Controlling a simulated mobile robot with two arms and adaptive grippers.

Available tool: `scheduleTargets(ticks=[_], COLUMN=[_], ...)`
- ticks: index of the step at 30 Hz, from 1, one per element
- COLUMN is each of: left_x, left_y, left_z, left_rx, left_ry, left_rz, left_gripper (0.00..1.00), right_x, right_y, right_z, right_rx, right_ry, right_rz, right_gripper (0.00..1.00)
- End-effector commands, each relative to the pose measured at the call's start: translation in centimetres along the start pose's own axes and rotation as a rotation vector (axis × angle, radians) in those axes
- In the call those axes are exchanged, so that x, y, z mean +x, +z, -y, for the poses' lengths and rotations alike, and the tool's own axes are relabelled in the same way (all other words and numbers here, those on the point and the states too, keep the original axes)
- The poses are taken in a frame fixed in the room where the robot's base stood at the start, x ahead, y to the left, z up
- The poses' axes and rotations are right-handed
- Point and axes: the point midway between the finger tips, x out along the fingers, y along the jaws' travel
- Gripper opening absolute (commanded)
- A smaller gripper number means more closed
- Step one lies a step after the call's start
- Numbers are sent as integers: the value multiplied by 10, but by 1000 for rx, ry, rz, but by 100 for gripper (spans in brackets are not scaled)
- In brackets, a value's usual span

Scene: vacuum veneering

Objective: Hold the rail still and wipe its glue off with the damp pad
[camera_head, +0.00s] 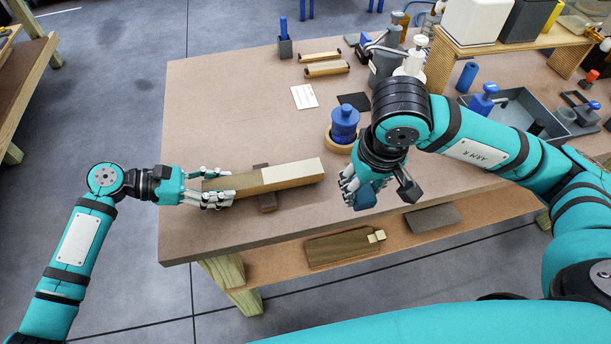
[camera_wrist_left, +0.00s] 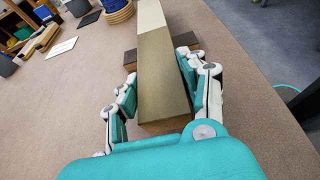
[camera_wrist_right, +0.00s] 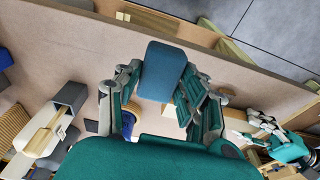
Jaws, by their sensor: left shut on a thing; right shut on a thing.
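The rail (camera_head: 290,173) lies near the table's front left, across a dark brown support (camera_head: 267,201). Its right part is pale cream and its left part is brown. It also shows in the left wrist view (camera_wrist_left: 161,72). My left gripper (camera_head: 212,187) is shut on the rail's brown left end, with fingers on both sides. My right gripper (camera_head: 357,190) is shut on a blue pad (camera_head: 365,197), held right of the rail and apart from it near the front edge. The right wrist view shows the pad (camera_wrist_right: 162,72) between the fingers.
A blue bottle (camera_head: 344,120) stands in a wooden ring behind the rail. A white card (camera_head: 304,97) and wooden rollers (camera_head: 326,69) lie further back. A grey tray (camera_head: 520,112) is at the right. A lower shelf (camera_head: 290,262) holds a wooden board. The table's left rear is clear.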

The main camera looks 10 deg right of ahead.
Motion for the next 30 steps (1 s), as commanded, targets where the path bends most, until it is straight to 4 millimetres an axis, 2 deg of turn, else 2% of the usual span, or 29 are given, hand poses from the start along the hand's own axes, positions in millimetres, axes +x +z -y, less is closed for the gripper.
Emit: scheduleTargets(ticks=[4,7,15,19,24,30], left_x=[0,0,0,0,0,0], left_y=[0,0,0,0,0,0], left_z=[0,0,0,0,0,0], left_rx=[0,0,0,0,0,0], left_ry=[0,0,0,1,0,0], left_rz=[0,1,1,0,0,0], left_gripper=[9,9,9,9,9,9], right_x=[0,2,-6,-13,-18,-9], right_y=[-8,-25,-89,-109,-121,-121], right_z=[8,28,116,147,168,171], right_rx=[0,-2,-10,-7,-1,0], right_ry=[-2,-2,1,2,1,1], right_rz=[4,18,86,115,138,145], right_gripper=[18,18,18,18,18,18])
